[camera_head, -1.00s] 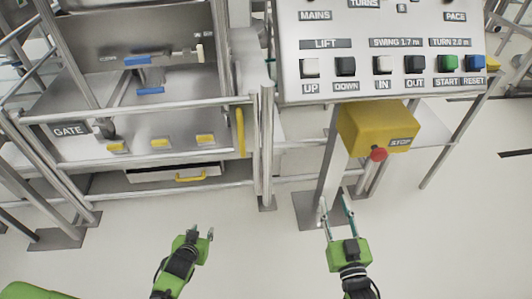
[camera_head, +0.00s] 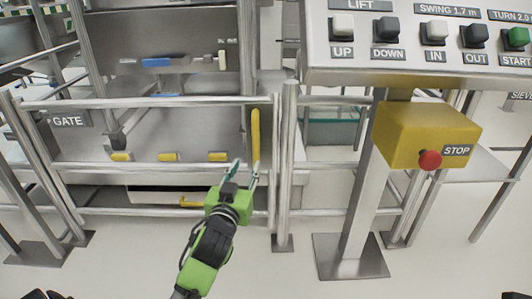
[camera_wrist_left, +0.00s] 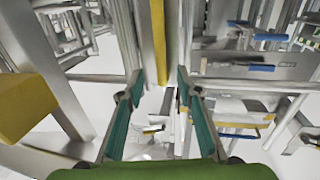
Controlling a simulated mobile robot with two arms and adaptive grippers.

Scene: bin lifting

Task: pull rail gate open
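The rail gate (camera_head: 150,103) is a grey metal rail frame with a "GATE" plate (camera_head: 68,120) at its left end. Its upright yellow handle (camera_head: 255,138) is at the right end, beside the post. The gate looks closed against the post. My left gripper (camera_head: 247,169) is open and empty, just below and in front of the handle. In the left wrist view the handle (camera_wrist_left: 158,35) stands ahead, lined up with the gap between the two teal fingers (camera_wrist_left: 160,78). Contact does not show.
A control panel (camera_head: 420,62) stands at upper right, with a yellow STOP box (camera_head: 425,135) and its red button (camera_head: 430,160) below. A grey support post (camera_head: 365,190) stands right of the gate. The floor (camera_head: 300,275) in front is clear.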

